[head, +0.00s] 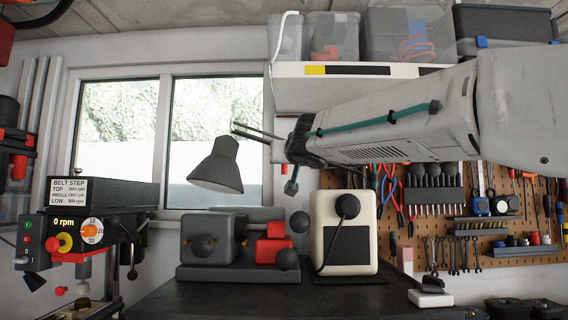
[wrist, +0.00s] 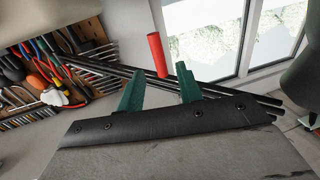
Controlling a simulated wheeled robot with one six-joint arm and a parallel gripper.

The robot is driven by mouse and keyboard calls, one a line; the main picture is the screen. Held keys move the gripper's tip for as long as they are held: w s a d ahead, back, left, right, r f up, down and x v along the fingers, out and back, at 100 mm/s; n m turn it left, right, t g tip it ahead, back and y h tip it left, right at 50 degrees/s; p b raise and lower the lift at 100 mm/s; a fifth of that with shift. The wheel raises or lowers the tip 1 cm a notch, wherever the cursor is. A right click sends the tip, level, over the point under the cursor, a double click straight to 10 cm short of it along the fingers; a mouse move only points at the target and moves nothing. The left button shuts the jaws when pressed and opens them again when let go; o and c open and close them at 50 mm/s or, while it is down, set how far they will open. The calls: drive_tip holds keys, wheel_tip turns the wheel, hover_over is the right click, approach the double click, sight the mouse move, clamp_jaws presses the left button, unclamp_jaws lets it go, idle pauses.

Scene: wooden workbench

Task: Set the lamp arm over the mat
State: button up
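The lamp's dark grey shade (head: 218,168) hangs in front of the window in the head view, and a dark shape at the right edge of the wrist view may be the shade. The lamp arm's thin black rods (head: 256,132) run from near the shade to behind my gripper; they also cross the wrist view (wrist: 105,69). My gripper (head: 291,186) has teal fingers, which stand apart in the wrist view (wrist: 162,74). A red cylinder (wrist: 157,54) shows beyond the fingertips, in line with their gap; contact is not visible. I cannot pick out the mat for certain.
A grey vice-like block with red parts (head: 274,246) and a white box with a black knob (head: 347,240) stand on the dark bench below. A drill press (head: 100,215) is at the left. A tool pegboard (head: 480,220) and a shelf (head: 365,85) are behind my arm.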

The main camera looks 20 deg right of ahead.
drive_tip(key=w, duration=0.4)
drive_tip(key=w+d, duration=0.1)
drive_tip(key=w, duration=0.1)
drive_tip(key=shift+w, duration=0.35)
drive_tip(key=shift+a, duration=0.1)
clamp_jaws()
